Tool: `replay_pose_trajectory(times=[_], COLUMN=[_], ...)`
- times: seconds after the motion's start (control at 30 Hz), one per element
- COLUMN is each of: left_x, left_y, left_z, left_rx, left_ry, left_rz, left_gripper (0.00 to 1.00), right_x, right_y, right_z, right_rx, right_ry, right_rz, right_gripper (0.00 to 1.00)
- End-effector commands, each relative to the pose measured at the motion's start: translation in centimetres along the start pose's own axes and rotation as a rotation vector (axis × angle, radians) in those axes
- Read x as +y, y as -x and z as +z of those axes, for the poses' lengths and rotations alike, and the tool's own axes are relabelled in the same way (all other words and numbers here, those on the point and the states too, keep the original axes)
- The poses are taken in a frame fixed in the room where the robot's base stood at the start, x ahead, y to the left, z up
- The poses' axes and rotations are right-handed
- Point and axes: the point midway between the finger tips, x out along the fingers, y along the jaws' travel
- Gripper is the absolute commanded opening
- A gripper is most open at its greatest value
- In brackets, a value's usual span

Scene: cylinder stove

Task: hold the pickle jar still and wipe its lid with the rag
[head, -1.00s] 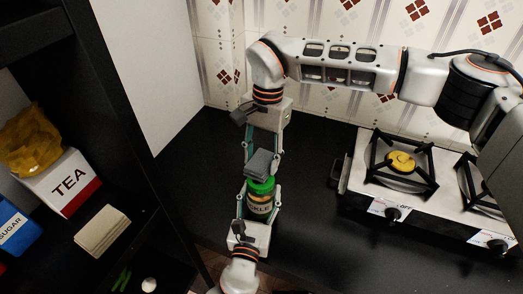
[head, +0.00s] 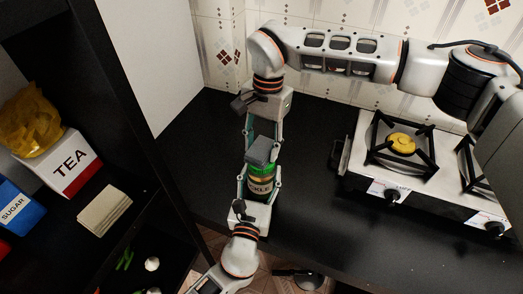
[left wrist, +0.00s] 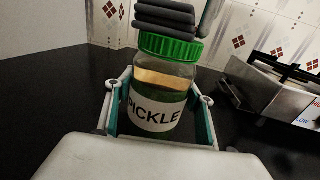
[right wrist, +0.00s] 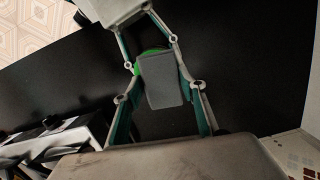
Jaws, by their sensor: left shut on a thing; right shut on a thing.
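The pickle jar (head: 260,187) stands upright on the black counter, with a green lid (left wrist: 170,48) and a white label. My left gripper (head: 258,190) is shut around the jar's body from the front; its fingers show on both sides in the left wrist view (left wrist: 158,92). The rag (head: 262,149) is a grey folded pad. My right gripper (head: 262,142) is shut on it from behind. The rag lies over the lid, seemingly touching it, and hides much of it in the right wrist view (right wrist: 162,82), where a green edge shows at the left.
A stove (head: 370,165) with burners and knobs stands right of the jar. A black shelf at the left holds a TEA box (head: 70,165), a blue SUGAR box (head: 15,208) and a beige stack (head: 104,211). Counter between jar and stove is clear.

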Motion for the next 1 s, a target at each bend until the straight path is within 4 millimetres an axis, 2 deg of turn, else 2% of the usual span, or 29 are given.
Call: replay_pose_trajectory(times=[0.07, 0.13, 0.2, 0.7, 1.0], left_x=[0.0, 0.0, 0.0, 0.0, 0.0], left_y=[0.0, 0.0, 0.0, 0.0, 0.0], left_z=[0.0, 0.0, 0.0, 0.0, 0.0], left_rx=[0.0, 0.0, 0.0, 0.0, 0.0], left_ry=[0.0, 0.0, 0.0, 0.0, 0.0], left_rz=[0.0, 0.0, 0.0, 0.0, 0.0], left_gripper=[0.14, 0.14, 0.14, 0.14, 0.14], right_x=[-0.3, -0.2, -0.3, -0.2, -0.2], right_y=[0.1, 0.3, 2.5, 6.8, 8.2], right_z=[-0.8, -0.6, -0.3, 0.4, 0.7], right_rx=[0.003, 0.002, 0.006, 0.002, 0.0], right_ry=[-0.002, 0.0, 0.001, 0.001, 0.001], right_rz=[0.0, 0.0, -0.003, -0.001, 0.0], right_gripper=[0.21, 0.21, 0.21, 0.21, 0.21])
